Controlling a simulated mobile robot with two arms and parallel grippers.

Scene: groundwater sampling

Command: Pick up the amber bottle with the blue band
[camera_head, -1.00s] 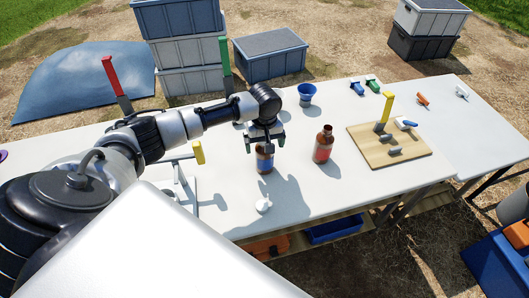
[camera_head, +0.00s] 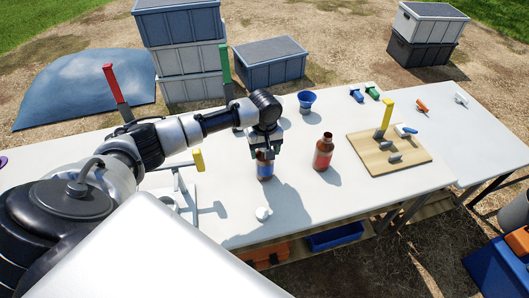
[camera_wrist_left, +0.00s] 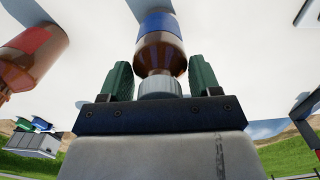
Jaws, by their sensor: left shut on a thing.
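The amber bottle with the blue band (camera_head: 265,171) stands upright on the white table. My left gripper (camera_head: 266,149) is above it, its fingers shut on the bottle's top. In the left wrist view the green fingers of the gripper (camera_wrist_left: 160,84) are on both sides of the pale ribbed cap, with the blue band of the bottle (camera_wrist_left: 158,25) beyond. An amber bottle with a red band (camera_head: 323,154) stands to the right, apart from the gripper. It also shows at the upper left of the left wrist view (camera_wrist_left: 30,45). My right gripper is not in view.
A small white object (camera_head: 262,213) lies in front of the held bottle. A blue funnel-like cup (camera_head: 306,100) stands behind. A wooden board (camera_head: 372,160) with a yellow-handled fixture is at right. A yellow-topped stand (camera_head: 197,160) is at left, close under my arm.

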